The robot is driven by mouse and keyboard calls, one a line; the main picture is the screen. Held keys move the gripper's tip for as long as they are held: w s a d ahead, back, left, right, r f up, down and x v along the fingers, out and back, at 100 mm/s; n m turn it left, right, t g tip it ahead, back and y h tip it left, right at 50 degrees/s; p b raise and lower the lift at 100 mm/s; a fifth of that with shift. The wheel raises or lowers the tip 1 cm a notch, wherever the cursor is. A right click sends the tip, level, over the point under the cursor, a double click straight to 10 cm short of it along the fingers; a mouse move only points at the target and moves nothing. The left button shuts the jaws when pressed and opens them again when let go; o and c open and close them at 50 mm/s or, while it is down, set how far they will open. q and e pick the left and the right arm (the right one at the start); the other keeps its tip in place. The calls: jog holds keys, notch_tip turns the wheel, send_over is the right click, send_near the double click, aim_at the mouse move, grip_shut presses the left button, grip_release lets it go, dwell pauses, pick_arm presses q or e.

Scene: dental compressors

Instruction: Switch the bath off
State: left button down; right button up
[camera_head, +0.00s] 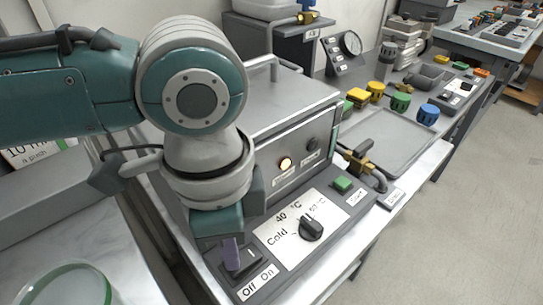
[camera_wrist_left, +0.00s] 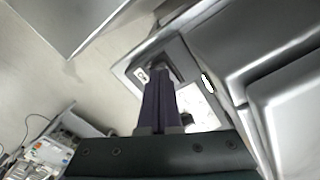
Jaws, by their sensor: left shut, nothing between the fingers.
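The bath (camera_head: 275,95) is a grey metal box with a lid and handle, and an orange lamp (camera_head: 285,163) glows on its front. Its sloped panel carries a black dial (camera_head: 311,229) on a white plate marked Cold and 40 °C. A dark rocker switch (camera_head: 243,262) sits at the panel's near left corner above an "Off On" label (camera_head: 258,283). My left gripper (camera_head: 231,254) points down with its purple fingers shut, right at the switch; contact cannot be made out. In the left wrist view the shut fingers (camera_wrist_left: 159,80) reach the switch area and partly hide it.
A green button (camera_head: 342,184) and a brass valve (camera_head: 357,157) are right of the dial. A grey tray (camera_head: 392,140) and yellow, green and blue knobs stand farther back. A round dish (camera_head: 62,285) is at lower left. The floor at right is clear.

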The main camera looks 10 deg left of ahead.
pick_arm(q)
jog(key=shift+f+b, duration=0.35)
jog(key=shift+f, duration=0.3)
jog(key=shift+r, duration=0.1)
notch_tip(320, 180, up, 7)
jog(key=p, duration=0.8)
dwell(0.4)
jog(key=shift+d, duration=0.1)
